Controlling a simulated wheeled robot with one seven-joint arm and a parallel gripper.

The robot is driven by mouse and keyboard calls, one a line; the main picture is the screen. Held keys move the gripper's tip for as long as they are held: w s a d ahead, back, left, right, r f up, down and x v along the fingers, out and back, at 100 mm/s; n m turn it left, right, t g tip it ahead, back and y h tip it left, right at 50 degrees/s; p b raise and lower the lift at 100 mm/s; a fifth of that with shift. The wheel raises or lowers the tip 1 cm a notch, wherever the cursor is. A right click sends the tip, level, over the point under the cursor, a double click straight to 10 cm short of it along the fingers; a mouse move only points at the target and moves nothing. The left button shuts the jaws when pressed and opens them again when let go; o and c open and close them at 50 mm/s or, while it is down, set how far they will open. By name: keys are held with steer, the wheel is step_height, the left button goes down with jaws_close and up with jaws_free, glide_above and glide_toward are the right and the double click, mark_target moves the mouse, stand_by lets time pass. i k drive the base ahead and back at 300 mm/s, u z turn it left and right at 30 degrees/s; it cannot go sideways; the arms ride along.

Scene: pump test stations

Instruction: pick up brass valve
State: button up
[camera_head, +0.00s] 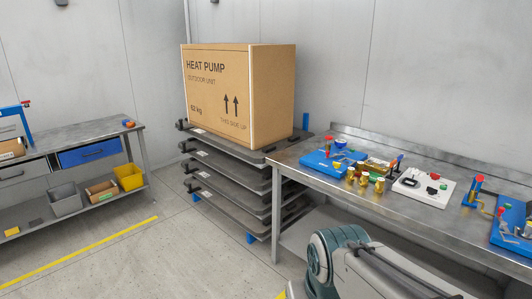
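Several small brass-coloured pieces stand on the metal workbench (310,175) at the right. Three short brass cylinders stand in a row near its front edge: a left one (350,176), a middle one (364,179) and a right one (379,186). They look upright, and are too small for me to tell which is a valve. A brass-toned block or tray (377,164) lies just behind them. Part of my arm shows at the bottom, in front of the bench. My gripper is not visible.
A blue fixture (322,161) and a white panel (423,187) flank the brass pieces. Blue stations stand farther right. Stacked dark pallets (222,152) bear a large heat pump carton (220,105) left of the bench. Open floor (150,258) lies at lower left, before another bench (75,135).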

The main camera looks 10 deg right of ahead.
mark_target(360, 165)
steer(key=u, duration=0.35)
steer(key=i, duration=1.65)
steer(key=z, duration=0.5)
steer(key=i, duration=1.15)
steer(key=z, duration=1.35)
steer(key=i, duration=0.5)
steer(key=z, duration=0.35)
